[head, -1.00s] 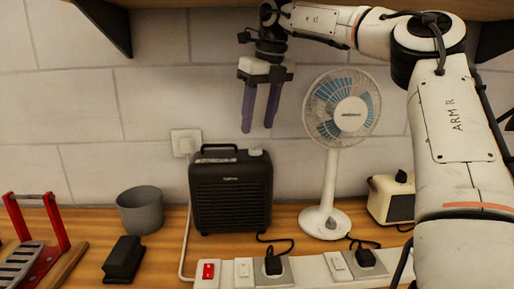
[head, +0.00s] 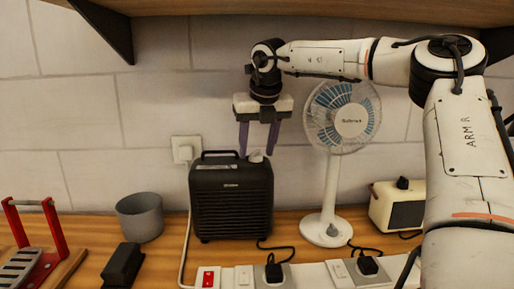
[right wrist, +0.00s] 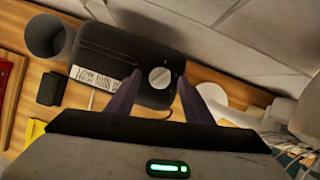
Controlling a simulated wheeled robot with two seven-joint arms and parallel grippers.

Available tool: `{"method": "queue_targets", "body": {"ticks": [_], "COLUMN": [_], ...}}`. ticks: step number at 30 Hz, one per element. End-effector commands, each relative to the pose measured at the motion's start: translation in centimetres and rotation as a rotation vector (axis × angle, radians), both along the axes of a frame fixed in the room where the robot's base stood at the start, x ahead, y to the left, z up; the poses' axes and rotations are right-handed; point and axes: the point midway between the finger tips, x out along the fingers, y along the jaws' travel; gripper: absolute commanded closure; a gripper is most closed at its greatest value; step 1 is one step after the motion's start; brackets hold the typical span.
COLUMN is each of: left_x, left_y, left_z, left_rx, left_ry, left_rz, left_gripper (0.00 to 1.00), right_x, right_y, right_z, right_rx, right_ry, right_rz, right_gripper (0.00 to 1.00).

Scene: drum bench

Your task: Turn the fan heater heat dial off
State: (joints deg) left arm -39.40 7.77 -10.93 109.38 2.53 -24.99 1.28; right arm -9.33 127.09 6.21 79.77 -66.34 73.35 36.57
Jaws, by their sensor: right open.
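The black fan heater (head: 231,201) stands on the wooden bench against the wall. Its pale heat dial (head: 256,157) is on the top right, partly hidden by the gripper in the head view. In the right wrist view the round grey dial (right wrist: 159,78) shows on the heater's dark top (right wrist: 125,60), with a slot line across it. My right gripper (head: 257,154) points down over the dial, open, with its purple fingers to either side of it. In the right wrist view its fingertips (right wrist: 157,83) flank the dial without visible contact. My left gripper is not in view.
A white desk fan (head: 332,200) stands just right of the heater. A grey cup (head: 140,217) and a black block (head: 123,265) are left. A cream appliance (head: 398,207) sits further right. Power strips with plugs line the front. A wooden shelf (head: 300,8) overhangs above.

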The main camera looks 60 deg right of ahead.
Motion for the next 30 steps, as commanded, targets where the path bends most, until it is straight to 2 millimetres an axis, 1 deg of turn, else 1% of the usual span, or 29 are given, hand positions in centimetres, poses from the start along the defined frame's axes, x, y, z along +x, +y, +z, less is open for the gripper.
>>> {"method": "queue_targets", "body": {"ticks": [3, 9, 11, 15, 17, 23, 30], "left_x": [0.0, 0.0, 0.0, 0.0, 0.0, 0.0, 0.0], "left_y": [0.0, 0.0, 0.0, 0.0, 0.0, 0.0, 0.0], "left_z": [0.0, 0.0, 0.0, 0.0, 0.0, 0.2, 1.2], "left_rx": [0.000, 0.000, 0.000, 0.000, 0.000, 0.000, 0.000], "left_ry": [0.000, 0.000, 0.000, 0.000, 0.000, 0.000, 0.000], "left_rz": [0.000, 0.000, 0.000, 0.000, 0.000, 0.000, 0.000], "left_gripper": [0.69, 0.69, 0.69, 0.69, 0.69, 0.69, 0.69], "right_x": [0.1, 0.1, 0.1, 0.1, 0.1, 0.1, 0.1], "right_y": [-0.1, -0.1, -0.1, -0.1, -0.1, -0.1, -0.2], "right_z": [-0.5, -0.5, -0.5, -0.4, -0.4, -0.3, -0.1], "right_rx": [0.000, 0.000, 0.000, 0.000, 0.000, 0.001, 0.002], "right_ry": [0.002, 0.001, 0.001, 0.001, 0.001, 0.000, -0.003], "right_rz": [0.001, 0.001, 0.001, 0.001, 0.001, 0.016, 0.117], "right_gripper": [0.53, 0.53, 0.61, 0.85, 0.94, 0.94, 0.94]}}
